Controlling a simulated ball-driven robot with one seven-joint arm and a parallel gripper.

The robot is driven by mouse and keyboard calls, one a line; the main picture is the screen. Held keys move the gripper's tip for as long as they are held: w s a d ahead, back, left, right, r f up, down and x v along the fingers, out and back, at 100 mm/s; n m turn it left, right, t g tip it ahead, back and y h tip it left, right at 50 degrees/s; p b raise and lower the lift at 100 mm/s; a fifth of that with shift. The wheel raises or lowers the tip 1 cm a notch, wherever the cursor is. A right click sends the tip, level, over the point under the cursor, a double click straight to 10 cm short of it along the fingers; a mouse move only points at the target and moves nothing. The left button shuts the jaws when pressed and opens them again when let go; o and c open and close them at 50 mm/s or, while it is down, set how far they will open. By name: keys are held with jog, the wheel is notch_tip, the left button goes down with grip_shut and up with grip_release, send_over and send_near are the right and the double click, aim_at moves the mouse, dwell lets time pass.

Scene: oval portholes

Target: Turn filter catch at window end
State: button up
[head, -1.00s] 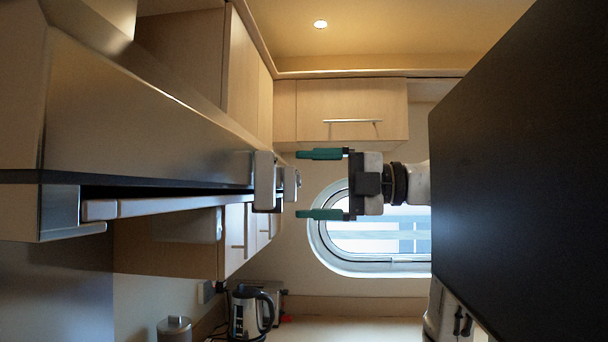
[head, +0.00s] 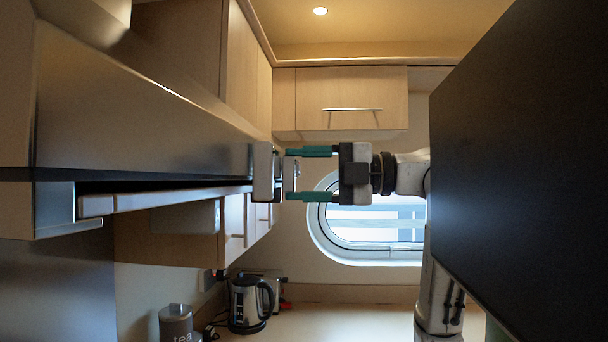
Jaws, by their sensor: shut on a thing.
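The filter catch (head: 291,172) is a small pale metal piece at the window end of the range hood (head: 140,120). It sits on a light block (head: 263,172) at the hood's end. My gripper (head: 289,174) reaches in from the right with two teal fingers, one above and one below the catch. It is shut on the catch. The contact faces are too small to make out. The filter panel (head: 165,199) shows edge-on as a long pale strip under the hood.
An oval porthole (head: 318,235) is in the wall behind my gripper. A wall cupboard (head: 350,95) hangs above it. A kettle (head: 245,303) and a tea canister (head: 175,322) stand on the counter below. A large dark panel (head: 530,170) fills the right side.

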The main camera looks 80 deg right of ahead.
jog(key=shift+c, duration=0.6)
jog(key=shift+f+m+b, duration=0.1)
jog(key=shift+m+b, duration=0.2)
jog(key=shift+a+m+b, duration=0.25)
jog(key=shift+m+b, duration=0.3)
jog(key=shift+m, duration=0.7)
jog(key=shift+a+m+b, duration=0.2)
jog(key=shift+m+b, duration=0.3)
jog(key=shift+m, duration=0.75)
jog(key=o, duration=1.1)
jog(key=shift+r, duration=0.2)
jog(key=shift+c, duration=0.2)
